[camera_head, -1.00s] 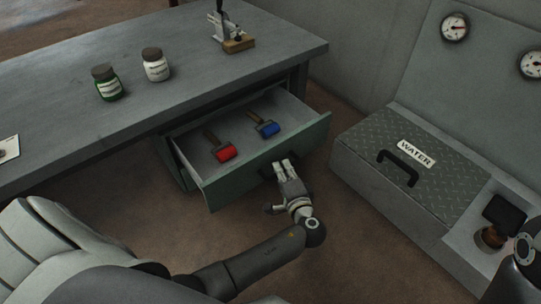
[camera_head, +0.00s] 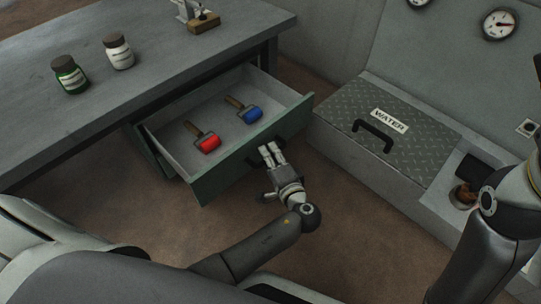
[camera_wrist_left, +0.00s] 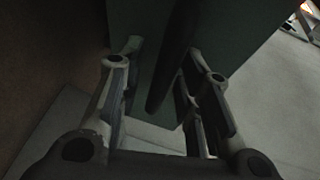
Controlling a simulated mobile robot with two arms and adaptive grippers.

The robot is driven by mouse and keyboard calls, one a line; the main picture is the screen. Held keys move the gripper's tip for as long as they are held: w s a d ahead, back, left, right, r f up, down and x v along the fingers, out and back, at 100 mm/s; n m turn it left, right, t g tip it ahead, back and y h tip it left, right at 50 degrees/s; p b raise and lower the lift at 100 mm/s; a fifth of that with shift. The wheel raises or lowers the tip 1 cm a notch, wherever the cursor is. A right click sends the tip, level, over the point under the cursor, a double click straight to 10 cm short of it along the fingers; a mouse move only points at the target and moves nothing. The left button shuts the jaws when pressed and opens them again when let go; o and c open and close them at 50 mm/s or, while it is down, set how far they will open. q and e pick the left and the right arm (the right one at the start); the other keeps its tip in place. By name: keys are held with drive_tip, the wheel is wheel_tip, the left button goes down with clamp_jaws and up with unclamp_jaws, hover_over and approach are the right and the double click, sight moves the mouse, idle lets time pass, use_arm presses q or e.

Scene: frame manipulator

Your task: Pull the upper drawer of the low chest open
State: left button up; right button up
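The upper drawer (camera_head: 243,163) stands pulled well out from the low chest (camera_head: 150,152) under the bench. Its front is green, its inside pale grey. A red roller (camera_head: 207,143) and a blue roller (camera_head: 249,115) with brown handles lie in it. My left gripper (camera_head: 269,152) is at the drawer front. In the left wrist view, the dark bar handle (camera_wrist_left: 172,75) runs between its two spread fingers, with a gap visible on the left finger's side. Whether a finger touches the bar is unclear.
The grey bench (camera_head: 100,105) carries a green jar (camera_head: 70,76), a white jar (camera_head: 119,52) and a wood-based device (camera_head: 202,22). A low box lid (camera_head: 410,160) marked WATER, with a black handle, stands right of the drawer. Brown floor is clear before the drawer.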

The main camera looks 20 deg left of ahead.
use_arm(q)
drive_tip(key=v, duration=1.2)
drive_tip(key=shift+r, duration=0.1)
idle(0.4)
